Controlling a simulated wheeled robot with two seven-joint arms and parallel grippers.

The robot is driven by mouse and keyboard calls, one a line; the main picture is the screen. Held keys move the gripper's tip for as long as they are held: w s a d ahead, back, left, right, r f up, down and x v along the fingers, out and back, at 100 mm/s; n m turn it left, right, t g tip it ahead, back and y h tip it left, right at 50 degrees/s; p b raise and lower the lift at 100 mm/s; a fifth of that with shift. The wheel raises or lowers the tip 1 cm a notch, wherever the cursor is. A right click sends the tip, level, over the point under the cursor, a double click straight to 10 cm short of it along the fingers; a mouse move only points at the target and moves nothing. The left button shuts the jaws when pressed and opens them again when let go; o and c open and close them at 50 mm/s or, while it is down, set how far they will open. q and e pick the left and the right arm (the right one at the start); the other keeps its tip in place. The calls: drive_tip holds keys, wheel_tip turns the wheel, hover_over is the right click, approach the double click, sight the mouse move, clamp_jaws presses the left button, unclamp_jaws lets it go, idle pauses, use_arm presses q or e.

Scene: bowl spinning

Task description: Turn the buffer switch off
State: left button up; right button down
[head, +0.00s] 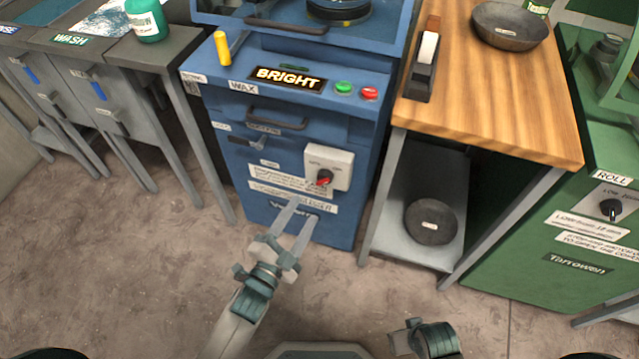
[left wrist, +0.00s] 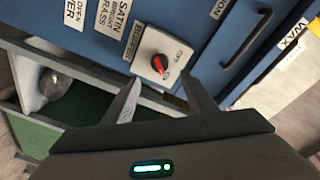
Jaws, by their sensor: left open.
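The buffer switch is a light box (head: 340,160) with a red-and-black rotary knob (head: 323,179) on the front of the blue buffing machine (head: 350,118). In the left wrist view the switch box (left wrist: 167,45) and red knob (left wrist: 158,65) lie just beyond my fingers; the lettering around the knob is too small to read surely. My left gripper (head: 304,209) is open and empty, its fingers pointing at the machine just below the knob, seemingly apart from it. In the left wrist view the left gripper's fingertips (left wrist: 161,79) flank the knob's line.
Above the switch are a black handle (head: 275,122), green (head: 343,88) and red (head: 369,93) buttons. A wooden-topped table (head: 490,115) with a bowl (head: 510,27) stands to the right, a green rolling machine (head: 540,235) beyond. The floor in front (head: 150,270) is clear.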

sight(321, 184)
use_arm(q)
drive_tip(key=x, duration=1)
drive_tip(key=shift+w+d, duration=0.15)
drive_tip(key=shift+w, duration=0.05)
drive_tip(key=c, duration=1.1)
